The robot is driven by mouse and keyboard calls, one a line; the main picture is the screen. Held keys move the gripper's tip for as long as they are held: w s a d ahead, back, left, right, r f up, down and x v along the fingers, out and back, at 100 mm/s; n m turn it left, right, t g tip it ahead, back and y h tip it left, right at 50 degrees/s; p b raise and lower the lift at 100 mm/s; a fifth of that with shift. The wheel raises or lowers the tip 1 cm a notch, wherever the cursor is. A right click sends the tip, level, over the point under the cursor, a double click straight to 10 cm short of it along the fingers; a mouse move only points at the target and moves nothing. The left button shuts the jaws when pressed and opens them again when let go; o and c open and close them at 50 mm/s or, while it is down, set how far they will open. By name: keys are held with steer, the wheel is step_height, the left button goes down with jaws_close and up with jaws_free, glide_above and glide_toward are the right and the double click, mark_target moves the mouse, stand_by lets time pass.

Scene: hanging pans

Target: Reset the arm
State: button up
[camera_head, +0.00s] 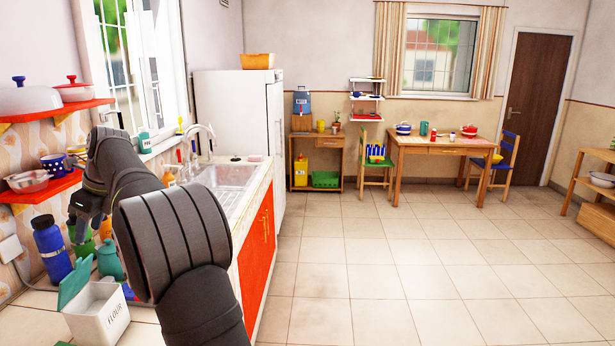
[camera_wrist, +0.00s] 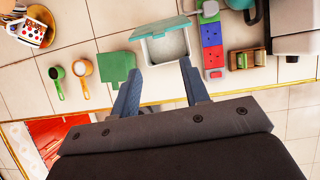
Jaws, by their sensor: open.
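My dark grey arm reaches over the left counter in the head view, with its joints bent. My gripper (camera_head: 84,222) points down there, in front of the wall and partly among the bottles in the picture. In the wrist view my gripper (camera_wrist: 158,78) shows two blue-grey fingers spread apart with nothing between them. A white flour box (camera_wrist: 166,47) with a raised lid lies just beyond the fingertips in that view. It also stands in the head view as the flour box (camera_head: 99,318) with its teal lid open.
A blue bottle (camera_head: 51,250) and a teal jar (camera_head: 109,261) stand near my gripper. Red shelves (camera_head: 45,190) with bowls and cups jut from the left wall. The sink (camera_head: 226,178) lies beyond my arm. The tiled floor (camera_head: 400,270) at right is clear.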

steer(key=x, duration=0.9)
steer(key=d+f+y, duration=0.9)
steer(key=f+y, duration=0.3)
steer(key=shift+w+d+g, duration=0.25)
steer(key=shift+d+g, duration=0.15)
stand_by(0.6)
steer(key=shift+f, duration=0.2)
steer(key=shift+r, duration=0.1)
step_height(320, 180, up, 7)
steer(key=a+h, duration=0.2)
steer(key=h, duration=0.3)
steer(key=shift+a+h, duration=0.25)
steer(key=shift+h, duration=0.15)
steer(key=shift+s+d+f, duration=0.1)
steer(key=shift+f, duration=0.15)
stand_by(0.5)
